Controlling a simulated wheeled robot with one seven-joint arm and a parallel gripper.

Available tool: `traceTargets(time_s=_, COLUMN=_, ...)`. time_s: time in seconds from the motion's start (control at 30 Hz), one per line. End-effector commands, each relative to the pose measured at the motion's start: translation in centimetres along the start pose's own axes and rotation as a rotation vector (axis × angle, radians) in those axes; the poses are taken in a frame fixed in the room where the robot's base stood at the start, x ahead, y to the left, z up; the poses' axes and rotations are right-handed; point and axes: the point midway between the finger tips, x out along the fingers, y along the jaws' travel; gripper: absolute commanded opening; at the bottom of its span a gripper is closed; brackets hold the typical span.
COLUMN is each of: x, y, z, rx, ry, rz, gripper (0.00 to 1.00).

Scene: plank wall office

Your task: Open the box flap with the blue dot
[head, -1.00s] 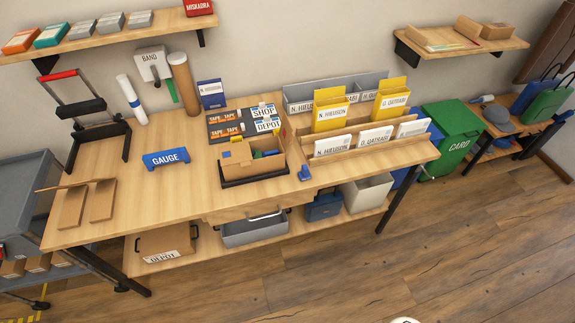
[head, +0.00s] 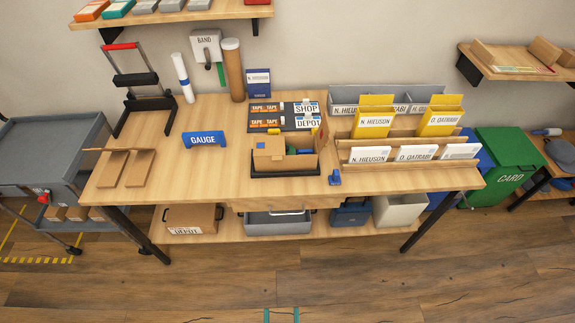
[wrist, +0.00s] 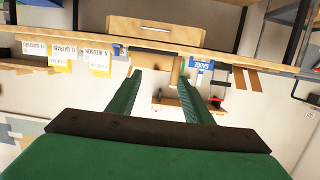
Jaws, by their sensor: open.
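A small open cardboard box (head: 270,161) stands in a dark tray (head: 285,173) near the front middle of the workbench. One flap stands up on its right side (head: 322,137), and blue and green contents show inside. A small blue patch shows at the box's left edge; I cannot tell whether it is a dot on a flap. My gripper (head: 282,314) shows only as two green fingertips at the bottom of the head view, well in front of the bench. In the wrist view my gripper (wrist: 160,76) is open, with nothing between its fingers.
A blue gauge block (head: 205,140) and a small blue piece (head: 335,177) lie on the bench (head: 225,180). Card racks with yellow envelopes (head: 375,117) stand right of the box. A drawer and shelf lie below. The floor in front is clear.

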Motion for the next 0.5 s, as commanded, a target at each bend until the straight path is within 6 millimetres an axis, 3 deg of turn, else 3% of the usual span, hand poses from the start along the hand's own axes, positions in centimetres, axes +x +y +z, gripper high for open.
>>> traceTargets(time_s=0.27, x=9.4, y=-0.4, z=0.1, rx=0.012, ry=0.069, rz=0.006, gripper=0.46)
traceTargets(time_s=0.5, x=17.9, y=-0.5, z=-1.7, rx=0.016, ry=0.122, rz=0.006, gripper=0.46)
